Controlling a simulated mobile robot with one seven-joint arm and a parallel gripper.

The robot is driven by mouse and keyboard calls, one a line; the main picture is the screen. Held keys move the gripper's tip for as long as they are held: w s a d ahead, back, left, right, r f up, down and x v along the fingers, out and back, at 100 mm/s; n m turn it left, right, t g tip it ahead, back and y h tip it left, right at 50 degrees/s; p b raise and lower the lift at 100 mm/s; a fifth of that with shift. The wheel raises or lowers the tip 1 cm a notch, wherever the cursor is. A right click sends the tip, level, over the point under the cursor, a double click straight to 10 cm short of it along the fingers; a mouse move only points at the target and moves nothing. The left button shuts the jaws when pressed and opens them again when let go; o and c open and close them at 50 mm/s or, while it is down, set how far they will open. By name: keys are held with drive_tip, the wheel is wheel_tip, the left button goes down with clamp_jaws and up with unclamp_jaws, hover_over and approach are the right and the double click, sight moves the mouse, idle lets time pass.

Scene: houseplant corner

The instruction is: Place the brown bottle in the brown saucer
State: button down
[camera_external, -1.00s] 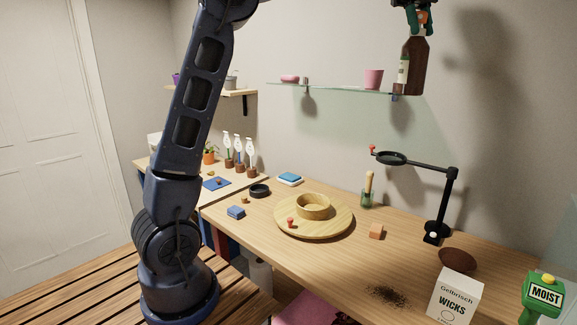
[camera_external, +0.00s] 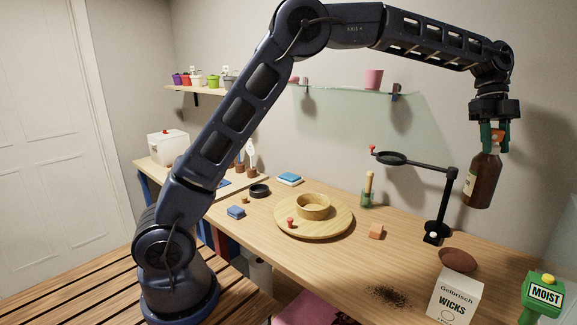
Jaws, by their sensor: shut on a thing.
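The brown bottle (camera_external: 484,183) has a pale label and an orange-red top. My gripper (camera_external: 495,138) is shut on its top and holds it nearly upright in the air at the right, clear of the table. The brown saucer (camera_external: 458,258) looks like the dark brown round thing on the table's right part. It lies below the bottle and a little to its left in the picture. The white wicks box hides its near edge.
The white wicks box (camera_external: 455,298) and a green moisture meter (camera_external: 543,295) stand in front. A black magnifier stand (camera_external: 440,205) rises just left of the bottle. A round wooden board (camera_external: 290,226) with a ring bowl (camera_external: 313,206) sits mid-table. A glass shelf (camera_external: 345,88) hangs behind.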

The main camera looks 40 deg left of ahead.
sight(483, 175)
wheel_tip(483, 175, down, 20)
drive_tip(key=shift+d+f, duration=0.15)
drive_tip(key=shift+f, duration=0.1)
idle(0.5)
drive_tip(key=shift+f, duration=0.1)
drive_tip(key=c, duration=0.9)
unclamp_jaws()
drive_tip(key=v, duration=1.2)
